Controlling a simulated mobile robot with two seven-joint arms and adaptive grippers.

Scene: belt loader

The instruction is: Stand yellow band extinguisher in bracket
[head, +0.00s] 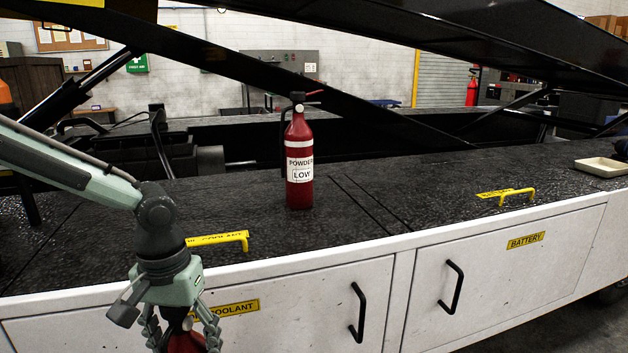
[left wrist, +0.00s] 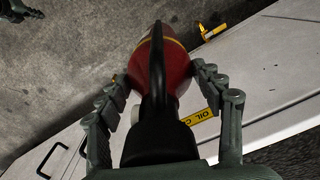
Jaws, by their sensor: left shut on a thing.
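My left gripper (head: 180,335) is low in front of the white cabinet, at the bottom edge of the head view. It is shut on a red extinguisher (head: 188,343), mostly cut off there. In the left wrist view the held extinguisher (left wrist: 163,62) shows a yellow band near its far end and a black head towards the camera. The fingers of my left gripper (left wrist: 160,82) press on both its sides. A second red extinguisher (head: 299,165) with a white band and a "POWDER LOW" label stands upright on the dark deck. I cannot make out the bracket.
Yellow handles (head: 518,195) rise from the deck top. Black door handles (head: 358,312) stick out from the cabinet front. Black lift beams (head: 400,125) slope over the deck. A pale tray (head: 604,167) lies at the right. A dark jointed shape (left wrist: 20,12), perhaps my right gripper, shows in the wrist view.

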